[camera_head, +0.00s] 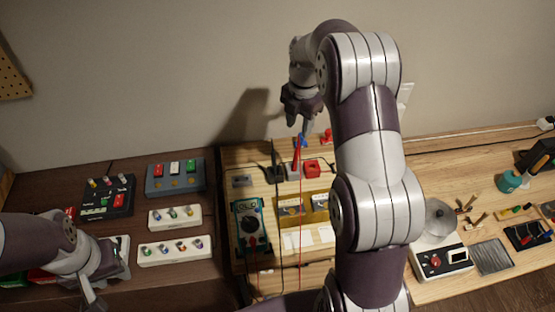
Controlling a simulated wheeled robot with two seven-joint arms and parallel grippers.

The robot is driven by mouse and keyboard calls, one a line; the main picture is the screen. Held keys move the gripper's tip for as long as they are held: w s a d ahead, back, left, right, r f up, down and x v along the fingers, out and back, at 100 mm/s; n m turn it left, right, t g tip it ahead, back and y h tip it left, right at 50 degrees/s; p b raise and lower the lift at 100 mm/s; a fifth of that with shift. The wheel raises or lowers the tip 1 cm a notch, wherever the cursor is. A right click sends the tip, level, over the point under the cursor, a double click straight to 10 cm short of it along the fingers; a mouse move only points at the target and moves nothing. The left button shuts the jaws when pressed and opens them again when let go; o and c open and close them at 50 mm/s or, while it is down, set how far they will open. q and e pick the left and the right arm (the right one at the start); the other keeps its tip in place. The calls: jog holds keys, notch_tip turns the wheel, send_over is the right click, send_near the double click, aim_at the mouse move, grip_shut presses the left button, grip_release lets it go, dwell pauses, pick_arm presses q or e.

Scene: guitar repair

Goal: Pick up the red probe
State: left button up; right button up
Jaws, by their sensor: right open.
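The red probe (298,153) looks like a thin upright red rod in the middle of the bench, with a red lead running down from it toward the front. My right gripper (301,122) is open and points down just above the probe's top. A small blue piece shows between the fingertips and the probe; I cannot tell whether they touch. The multimeter (251,228) with a teal case and dark dial lies left of the lead. My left gripper (94,290) is low at the left, over the dark bench; its jaw opening is unclear.
A red block (311,167) and a small red item (327,136) stand close right of the probe. Pedals and knob strips (174,251) fill the left bench. A soldering station (441,260) and tools are at the right. My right arm hides part of the bench.

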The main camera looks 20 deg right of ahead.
aim_at(297, 150)
jog(key=shift+s+f+n, duration=0.15)
jog(key=shift+f+n, duration=0.1)
jog(key=shift+n, duration=0.45)
jog(key=shift+d+f+b, duration=0.1)
jog(key=shift+f+b, duration=0.45)
jog(key=shift+f, duration=0.25)
jog(key=f+p, duration=0.1)
jog(key=f, duration=0.2)
jog(key=f+p, duration=0.1)
jog(key=f, duration=0.3)
jog(key=f+p, duration=0.1)
jog(key=f, duration=0.2)
jog(key=shift+a+f, duration=0.25)
jog(key=shift+f, duration=0.15)
grip_shut()
